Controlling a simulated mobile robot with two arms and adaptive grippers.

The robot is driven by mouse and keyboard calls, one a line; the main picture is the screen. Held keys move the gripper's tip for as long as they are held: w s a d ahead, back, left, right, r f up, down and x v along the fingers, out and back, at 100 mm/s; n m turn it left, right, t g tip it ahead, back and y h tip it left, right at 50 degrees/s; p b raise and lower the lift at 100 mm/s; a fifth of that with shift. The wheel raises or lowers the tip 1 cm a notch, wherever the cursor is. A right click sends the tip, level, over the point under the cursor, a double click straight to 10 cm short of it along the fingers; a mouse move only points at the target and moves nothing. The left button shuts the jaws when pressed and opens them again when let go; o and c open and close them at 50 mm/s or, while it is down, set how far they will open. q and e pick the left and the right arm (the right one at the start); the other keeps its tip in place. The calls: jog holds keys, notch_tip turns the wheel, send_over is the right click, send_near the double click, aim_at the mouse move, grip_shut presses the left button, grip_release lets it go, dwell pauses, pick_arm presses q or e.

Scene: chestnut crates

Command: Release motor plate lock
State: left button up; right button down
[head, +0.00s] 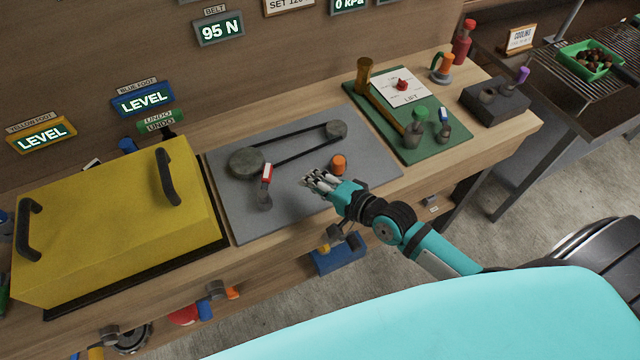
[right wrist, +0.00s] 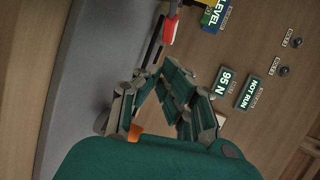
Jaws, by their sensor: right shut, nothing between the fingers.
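The grey motor plate (head: 300,205) lies on the bench with a black belt (head: 295,146) around a large pulley (head: 245,162) and a smaller pulley (head: 336,130). A lever with a red and white handle (head: 267,172) stands upright near the plate's front left; its handle also shows in the right wrist view (right wrist: 171,28). An orange knob (head: 338,161) sits on the plate's right part. Which of these is the lock, I cannot tell. My right gripper (head: 312,180) is shut and empty above the plate, between lever and knob, apart from the lever. My left gripper is not in view.
A yellow cover (head: 110,225) with two black handles stands left of the plate. A green board (head: 440,143) with a brass post and levers lies to the right. A belt display (head: 220,28) reads 95 N. A blue block (head: 338,255) sits below the bench's front edge.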

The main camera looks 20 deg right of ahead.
jog(key=shift+v, duration=1.15)
jog(key=s+d+f+n+g+h, duration=0.1)
jog(key=s+d+n+g+h, duration=0.15)
jog(key=s+n+g, duration=0.55)
jog(key=s+d+f+n+g+h, duration=0.15)
jog(key=s+n+h, duration=0.35)
jog(key=s, duration=0.6)
notch_tip(320, 180, down, 30)
jog(key=s+n+g+b, duration=0.1)
jog(key=s+n+b, duration=0.1)
jog(key=s, duration=0.1)
jog(key=s+d+f+g+b, duration=0.1)
jog(key=s+d+f, duration=0.1)
jog(key=s+f, duration=1.4)
jog(key=shift+d+y+b, duration=0.3)
jog(key=shift+d+y, duration=0.05)
jog(key=shift+d, duration=0.05)
